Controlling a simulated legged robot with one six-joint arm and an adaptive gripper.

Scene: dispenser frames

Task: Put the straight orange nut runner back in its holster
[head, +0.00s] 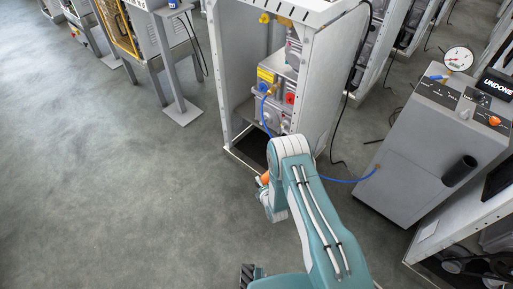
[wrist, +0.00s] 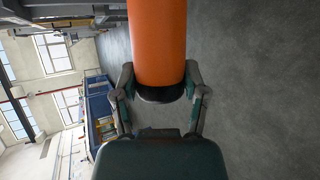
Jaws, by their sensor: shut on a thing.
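The orange nut runner (wrist: 158,40) fills the top middle of the wrist view, its orange body ending in a black band. My gripper (wrist: 160,82) has one finger on each side of it and is shut on it. In the head view, a small orange part of the nut runner (head: 265,178) shows beside my gripper (head: 264,190), left of my arm; the rest is hidden. A black tube, which looks like the holster (head: 459,171), is tilted on the front of the grey console at right. It is well apart from my gripper.
The grey console (head: 405,170) carries a dial gauge (head: 458,59) and an "UNDONE" display (head: 495,84). A blue hose (head: 340,181) runs from it towards the open grey frame (head: 322,80) with machinery. The floor (head: 110,190) at left is clear.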

